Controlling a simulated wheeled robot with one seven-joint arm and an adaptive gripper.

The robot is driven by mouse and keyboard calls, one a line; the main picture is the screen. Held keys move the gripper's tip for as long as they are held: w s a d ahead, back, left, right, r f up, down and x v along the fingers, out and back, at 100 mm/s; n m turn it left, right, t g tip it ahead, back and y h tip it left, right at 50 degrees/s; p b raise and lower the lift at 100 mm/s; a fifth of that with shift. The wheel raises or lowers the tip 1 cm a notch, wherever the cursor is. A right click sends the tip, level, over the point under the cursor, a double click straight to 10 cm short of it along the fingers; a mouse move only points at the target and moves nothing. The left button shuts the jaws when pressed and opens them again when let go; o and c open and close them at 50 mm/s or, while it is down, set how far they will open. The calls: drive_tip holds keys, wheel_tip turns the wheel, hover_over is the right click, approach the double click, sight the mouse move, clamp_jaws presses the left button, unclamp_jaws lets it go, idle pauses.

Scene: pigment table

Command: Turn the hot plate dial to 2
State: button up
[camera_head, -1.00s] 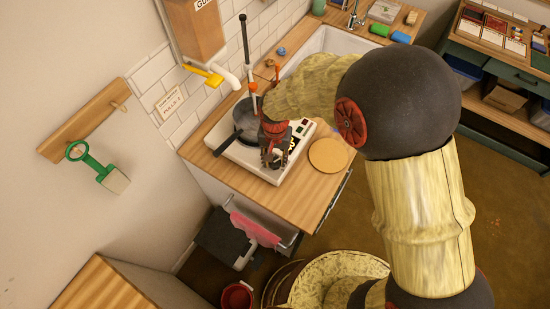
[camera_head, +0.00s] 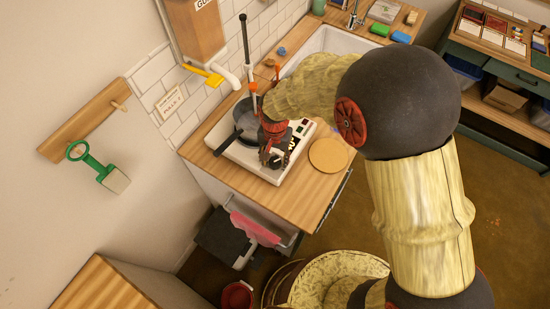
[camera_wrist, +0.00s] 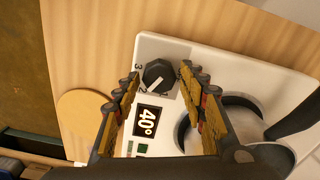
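The white hot plate (camera_head: 243,157) stands on the wooden counter, and its front corner also shows in the wrist view (camera_wrist: 240,58). Its black dial (camera_wrist: 158,74) has a white pointer line aimed toward the lower left, near the printed numbers. The exact number is hard to tell. My gripper (camera_wrist: 160,72) is open, with one finger on each side of the dial and small gaps showing. In the head view my gripper (camera_head: 271,156) is over the hot plate's front end and hides the dial.
A dark pan (camera_head: 240,122) sits on the hot plate's back part, close behind my gripper; its handle shows at right in the wrist view. A round wooden disc (camera_head: 328,155) lies on the counter to the right. The sink (camera_head: 345,45) is farther back.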

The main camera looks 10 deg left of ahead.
sight(275, 161)
drive_tip(key=shift+o, duration=1)
wheel_tip(275, 161, up, 12)
idle(0.4)
drive_tip(key=s+d+r+t+b, duration=0.2)
drive_tip(key=s+d+b, duration=0.1)
drive_tip(key=d, duration=0.6)
drive_tip(key=s+d+r+n+t+b, duration=0.1)
drive_tip(key=s+d+r+b, duration=0.2)
drive_tip(key=s+d, duration=0.3)
drive_tip(key=s+d+r+t+b, duration=0.2)
drive_tip(key=s+d+r+b, duration=0.1)
drive_tip(key=d, duration=0.8)
drive_tip(key=shift+s+d+r+n+t+b, duration=0.35)
drive_tip(key=shift+s+b, duration=0.2)
drive_tip(key=shift+s, duration=0.55)
